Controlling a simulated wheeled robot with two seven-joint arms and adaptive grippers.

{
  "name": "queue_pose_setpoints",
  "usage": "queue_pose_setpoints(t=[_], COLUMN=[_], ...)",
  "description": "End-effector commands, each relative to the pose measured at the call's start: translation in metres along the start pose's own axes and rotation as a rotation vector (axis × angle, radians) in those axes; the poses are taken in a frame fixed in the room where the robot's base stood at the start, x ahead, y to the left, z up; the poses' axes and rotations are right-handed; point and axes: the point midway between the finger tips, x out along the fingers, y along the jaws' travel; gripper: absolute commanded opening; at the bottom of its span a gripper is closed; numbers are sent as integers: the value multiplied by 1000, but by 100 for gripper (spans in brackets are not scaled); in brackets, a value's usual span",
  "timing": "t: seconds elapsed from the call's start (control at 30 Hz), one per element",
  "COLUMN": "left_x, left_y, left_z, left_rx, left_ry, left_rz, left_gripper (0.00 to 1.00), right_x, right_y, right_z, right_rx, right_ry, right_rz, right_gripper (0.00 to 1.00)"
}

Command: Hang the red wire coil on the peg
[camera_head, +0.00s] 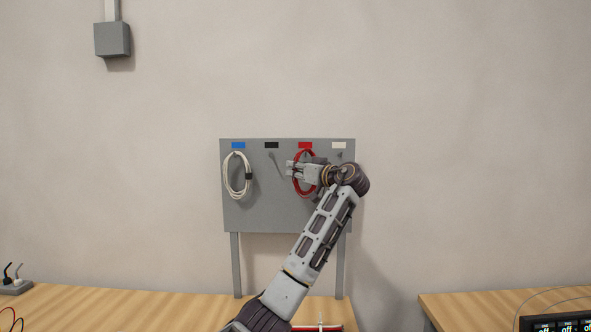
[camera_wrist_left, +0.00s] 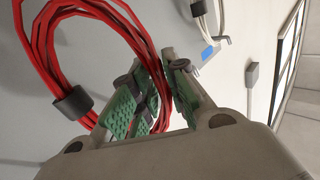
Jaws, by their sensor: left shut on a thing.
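The red wire coil (camera_head: 298,184) is upright against the grey board, just below the red label (camera_head: 305,145). My left gripper (camera_head: 291,169) reaches across it from the right and is shut on it. In the left wrist view the red coil (camera_wrist_left: 45,40) has a dark tie around its strands, and its strands pass at the green finger pads of my left gripper (camera_wrist_left: 160,92). The peg under the red label is hidden by the coil and gripper, so I cannot tell whether the coil rests on it. My right gripper is not in view.
The grey board (camera_head: 250,215) stands on two posts behind the wooden table (camera_head: 120,308). A white coil (camera_head: 226,178) hangs under the blue label (camera_head: 238,145). The peg under the black label (camera_head: 272,145) is bare. A red item (camera_head: 335,328) shows partly at the bottom edge.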

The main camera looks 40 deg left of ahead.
Motion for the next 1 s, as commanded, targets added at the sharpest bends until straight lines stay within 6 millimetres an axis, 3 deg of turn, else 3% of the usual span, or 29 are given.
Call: queue_pose_setpoints(t=[0.53, 1.0], left_x=[16, 24], left_y=[13, 22], left_z=[0, 9], left_rx=[4, 0], left_ry=[-2, -1], left_rz=[0, 0], left_gripper=[0, 0], right_x=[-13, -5], right_y=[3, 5], right_z=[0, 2], right_rx=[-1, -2], right_ry=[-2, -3], right_rz=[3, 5], right_gripper=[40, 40])
